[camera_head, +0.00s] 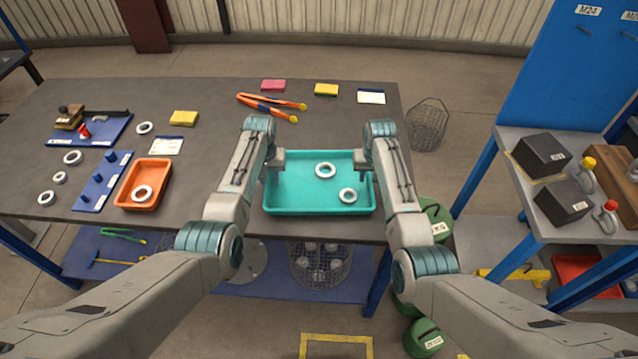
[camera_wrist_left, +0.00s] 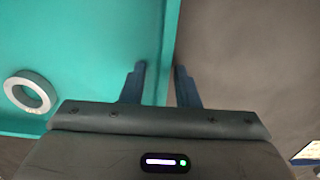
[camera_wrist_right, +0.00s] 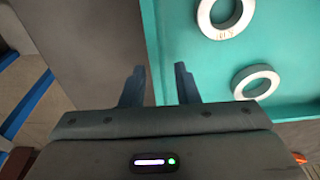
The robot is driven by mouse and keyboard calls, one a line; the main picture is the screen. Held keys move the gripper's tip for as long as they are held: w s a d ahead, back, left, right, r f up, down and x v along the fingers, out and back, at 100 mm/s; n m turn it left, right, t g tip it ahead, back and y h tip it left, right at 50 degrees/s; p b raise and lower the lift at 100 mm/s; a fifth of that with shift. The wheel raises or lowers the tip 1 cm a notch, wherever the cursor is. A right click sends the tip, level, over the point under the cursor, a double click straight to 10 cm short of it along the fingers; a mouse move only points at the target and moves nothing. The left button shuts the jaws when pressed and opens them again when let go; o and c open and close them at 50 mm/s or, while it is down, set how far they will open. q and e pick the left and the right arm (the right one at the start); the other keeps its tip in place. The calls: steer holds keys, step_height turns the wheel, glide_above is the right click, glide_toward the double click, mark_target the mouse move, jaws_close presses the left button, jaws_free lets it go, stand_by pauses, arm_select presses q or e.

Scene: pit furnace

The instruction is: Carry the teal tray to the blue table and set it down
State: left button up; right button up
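The teal tray (camera_head: 320,208) lies at the front edge of a dark grey bench (camera_head: 215,95) with blue legs. Two metal rings (camera_head: 325,170) (camera_head: 348,195) lie in it. My left gripper (camera_head: 271,166) is at the tray's left wall. In the left wrist view its fingers (camera_wrist_left: 160,82) stand apart, one on each side of the rim. My right gripper (camera_head: 368,166) is at the right wall, its fingers (camera_wrist_right: 160,84) likewise apart around the rim. No table with a plainly blue top shows; a blue-framed stand (camera_head: 480,205) with a grey top is at the right.
The stand holds dark weight blocks (camera_head: 541,155), shackles (camera_head: 606,213) and a wooden block. An orange tray (camera_head: 128,198), tongs (camera_head: 268,108) and sponges (camera_head: 184,118) lie on the bench. A wire basket (camera_head: 428,125) and green weights (camera_head: 424,338) stand on the floor between bench and stand.

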arm_select(q)
steer(key=shift+f, duration=0.1)
arm_select(e)
steer(key=shift+f, duration=0.1)
arm_select(q)
steer(key=shift+c, duration=0.2)
arm_select(e)
steer(key=shift+c, duration=0.2)
arm_select(q)
jaws_close()
arm_select(e)
jaws_close()
arm_select(q)
steer(key=shift+d, duration=0.1)
arm_select(e)
steer(key=shift+a, duration=0.1)
